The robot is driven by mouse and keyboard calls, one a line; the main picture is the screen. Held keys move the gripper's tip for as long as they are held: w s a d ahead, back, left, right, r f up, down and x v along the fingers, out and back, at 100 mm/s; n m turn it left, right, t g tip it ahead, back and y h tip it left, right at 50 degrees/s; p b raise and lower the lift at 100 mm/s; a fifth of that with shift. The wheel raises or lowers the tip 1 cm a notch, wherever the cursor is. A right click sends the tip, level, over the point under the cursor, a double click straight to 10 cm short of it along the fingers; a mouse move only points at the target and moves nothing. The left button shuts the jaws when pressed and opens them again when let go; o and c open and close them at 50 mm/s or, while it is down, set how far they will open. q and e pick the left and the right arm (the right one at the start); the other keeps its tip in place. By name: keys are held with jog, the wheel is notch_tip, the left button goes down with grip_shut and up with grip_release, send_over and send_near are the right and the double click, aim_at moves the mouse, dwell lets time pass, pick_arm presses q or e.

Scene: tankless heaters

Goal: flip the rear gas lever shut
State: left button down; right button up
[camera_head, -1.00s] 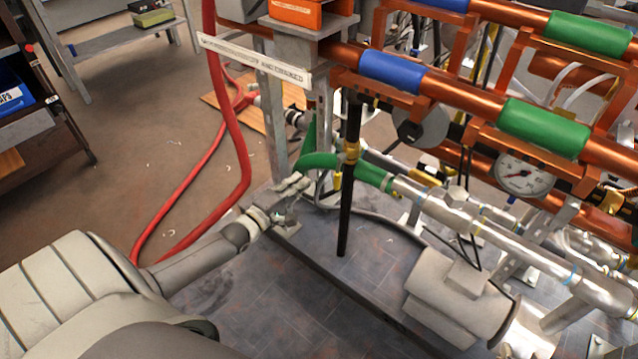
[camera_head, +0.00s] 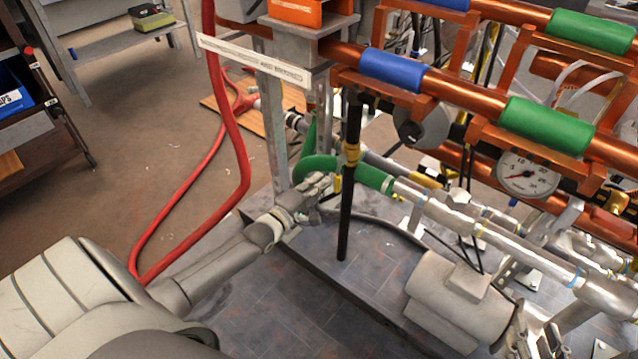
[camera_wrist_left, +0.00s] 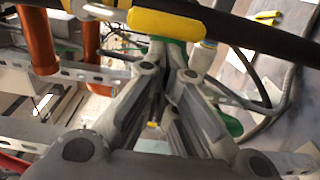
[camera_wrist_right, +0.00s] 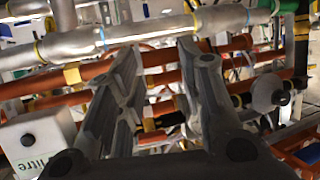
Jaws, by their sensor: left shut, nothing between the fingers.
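My left gripper (camera_head: 322,184) is shut and empty, low beside the black upright pipe (camera_head: 347,210) and just below the green hose (camera_head: 320,165). A small yellow piece (camera_head: 338,184), possibly a lever handle, is close to its fingertips; I cannot tell if they touch. The left wrist view shows the shut fingers (camera_wrist_left: 168,65) with the pipe's yellow collar (camera_wrist_left: 165,22) crossing above them. Another yellow handle (camera_head: 427,179) sits further right among the pipes. I cannot tell which piece is the rear gas lever. My right gripper (camera_wrist_right: 163,62) is open and empty, facing silver and copper pipes.
Copper pipes with blue and green sleeves (camera_head: 545,127) and a pressure gauge (camera_head: 527,173) crowd the right side. A grey pump motor (camera_head: 455,298) stands on the dark base plate. A red hose (camera_head: 237,150) hangs at left. Open floor (camera_head: 150,140) lies behind it.

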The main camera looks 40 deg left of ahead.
pick_arm(q)
jog(key=shift+d+f+n, duration=0.1)
jog(key=shift+d+n, duration=0.15)
jog(key=shift+n, duration=0.25)
pick_arm(e)
jog(key=shift+s+d+f, duration=0.1)
jog(key=shift+s+f, duration=0.1)
jog(key=shift+f, duration=0.2)
